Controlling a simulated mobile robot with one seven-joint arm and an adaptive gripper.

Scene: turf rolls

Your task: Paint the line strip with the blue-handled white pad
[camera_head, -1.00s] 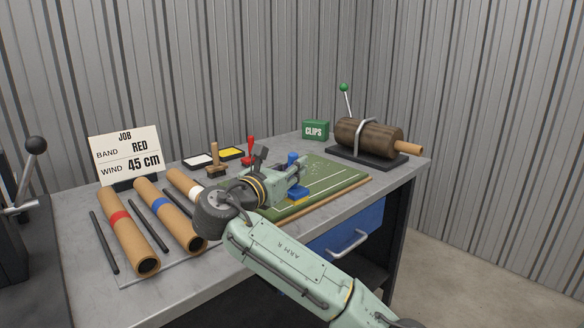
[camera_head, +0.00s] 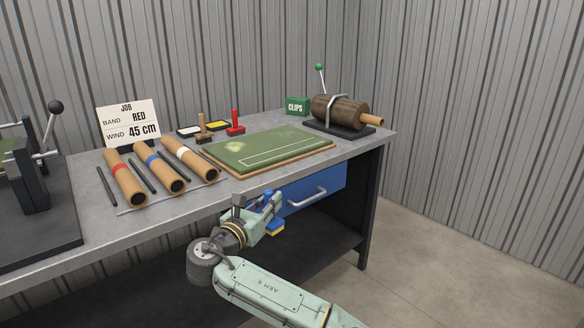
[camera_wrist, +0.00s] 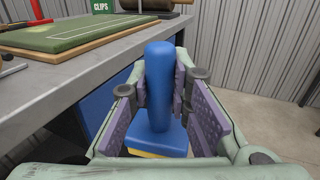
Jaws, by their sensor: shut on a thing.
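My gripper (camera_head: 268,207) is shut on the upright handle of a blue-handled pad (camera_head: 275,229). In the wrist view the blue handle (camera_wrist: 159,80) stands between the purple finger pads, above a blue block with a yellow lower edge. I see no white on the part of this pad that shows; its underside is hidden. The gripper and pad hang in front of the bench, below its top edge and apart from it. The green turf mat (camera_head: 232,161) lies on the bench behind them, with white lines (camera_head: 285,148) and a pale patch at its left.
A white tray (camera_head: 188,131), a yellow tray (camera_head: 218,125), a wooden-handled stamp (camera_head: 203,127) and a red-handled stamp (camera_head: 235,123) stand behind the mat. Banded tubes (camera_head: 124,178) lie at left. A brown roll (camera_head: 339,111) is clamped at right. A blue drawer (camera_head: 330,186) faces the gripper.

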